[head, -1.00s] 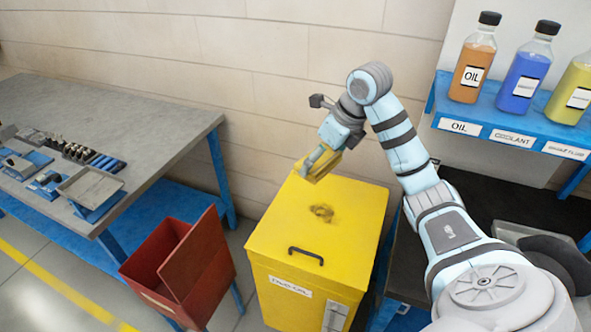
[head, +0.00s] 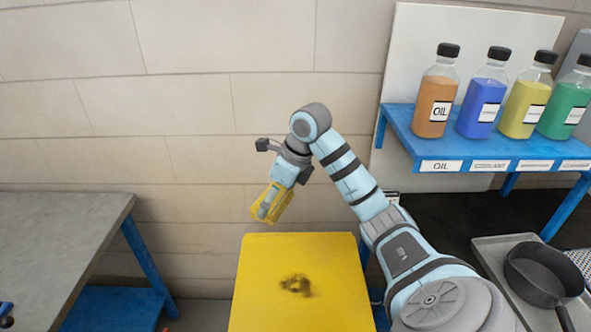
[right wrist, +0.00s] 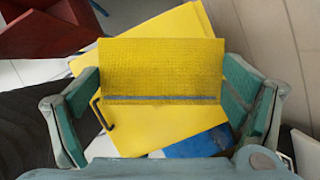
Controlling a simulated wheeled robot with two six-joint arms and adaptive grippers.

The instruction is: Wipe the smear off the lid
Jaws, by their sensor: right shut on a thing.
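The yellow lid (head: 335,262) of a cabinet is in the lower middle of the head view, with a dark brown smear (head: 296,285) on its top. My right gripper (head: 271,200) is shut on a yellow cloth (right wrist: 160,70) with a blue stripe. The cloth hangs tilted in the head view, above and apart from the lid's far left corner. In the right wrist view the cloth spans between both fingers and covers part of the lid, and the smear cannot be seen there. My left gripper is not in view.
A blue shelf (head: 440,165) with several bottles stands at the right, and a black pan (head: 540,272) lies below it. A grey bench (head: 60,235) is at the left. A red bin (right wrist: 45,32) shows in the right wrist view. A wall is behind the lid.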

